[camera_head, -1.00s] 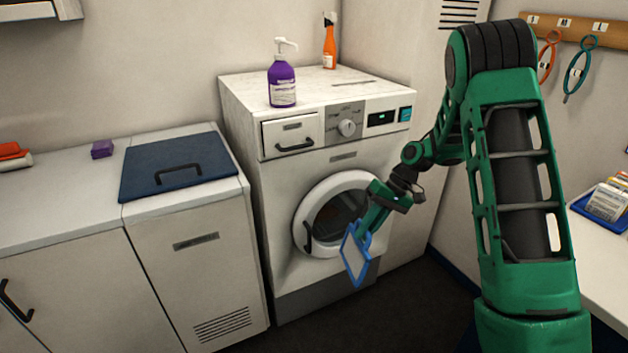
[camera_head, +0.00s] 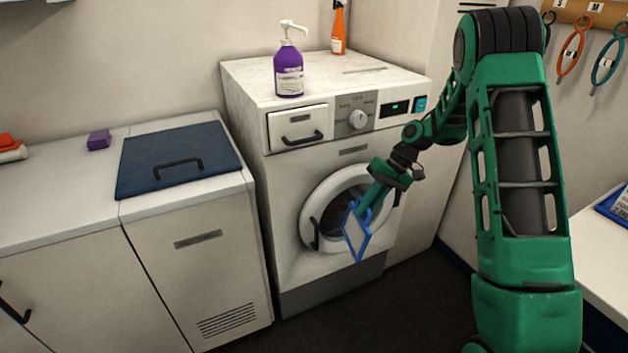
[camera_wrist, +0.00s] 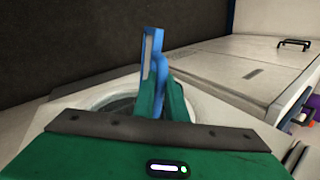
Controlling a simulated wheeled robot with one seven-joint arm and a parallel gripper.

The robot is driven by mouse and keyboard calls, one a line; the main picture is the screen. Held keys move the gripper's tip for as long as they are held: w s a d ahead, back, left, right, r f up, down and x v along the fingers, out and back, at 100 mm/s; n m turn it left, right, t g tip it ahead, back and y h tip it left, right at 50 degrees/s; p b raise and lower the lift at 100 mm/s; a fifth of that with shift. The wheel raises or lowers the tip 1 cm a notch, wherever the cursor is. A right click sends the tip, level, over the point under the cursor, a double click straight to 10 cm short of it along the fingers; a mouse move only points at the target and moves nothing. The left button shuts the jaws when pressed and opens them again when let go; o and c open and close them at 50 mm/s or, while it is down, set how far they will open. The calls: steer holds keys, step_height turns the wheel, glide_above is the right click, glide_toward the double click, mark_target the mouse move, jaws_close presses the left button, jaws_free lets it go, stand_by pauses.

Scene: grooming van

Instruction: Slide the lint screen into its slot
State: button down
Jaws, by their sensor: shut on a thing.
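The lint screen (camera_head: 357,231), a blue-framed panel, hangs tilted from my gripper (camera_head: 364,203) in front of the machine's round door. In the wrist view the blue screen (camera_wrist: 151,52) stands out beyond the green fingers of my gripper (camera_wrist: 164,92), which are closed on its handle. A thin dark line on top of the white front-loading machine (camera_head: 285,225) looks like a slot (camera_head: 364,70). The screen is apart from it, lower and in front. I cannot tell whether the screen touches the door.
A purple pump bottle (camera_head: 289,75) and an orange spray bottle (camera_head: 338,30) stand on the machine's top. A low cabinet with a blue lid (camera_head: 178,160) stands to the left. A counter (camera_head: 598,250) is at right. Dark floor lies clear in front.

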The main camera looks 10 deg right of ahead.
steer(key=shift+w+r, duration=0.1)
steer(key=shift+w, duration=0.4)
